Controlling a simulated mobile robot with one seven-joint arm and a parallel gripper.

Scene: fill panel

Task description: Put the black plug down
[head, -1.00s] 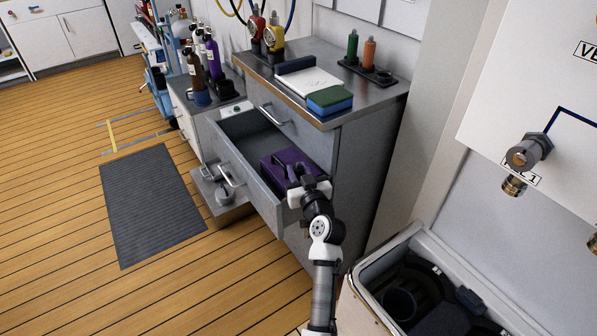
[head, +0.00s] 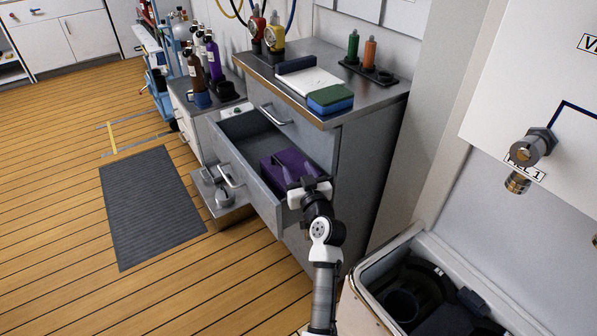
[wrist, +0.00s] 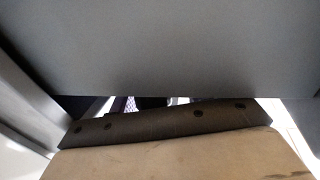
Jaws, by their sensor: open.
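My gripper (head: 308,187) is open in the head view, at the near end of the pulled-out upper drawer (head: 252,182), beside a purple case or cloth (head: 285,163) inside it. Small dark shapes show around the fingers, but I cannot tell whether one of them is the black plug. I cannot pick out the plug for certain in either view. In the wrist view a grey panel (wrist: 160,45) fills the top, and a tan surface (wrist: 170,158) with a dark, dotted strip (wrist: 165,124) lies below. No fingertips are clear there.
The cabinet top (head: 325,115) holds a white pad, a green-blue sponge (head: 330,99) and a black rack (head: 368,72) with green and orange bottles. A lower drawer (head: 220,205) is also open. An open bin (head: 375,258) with dark items stands at right.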

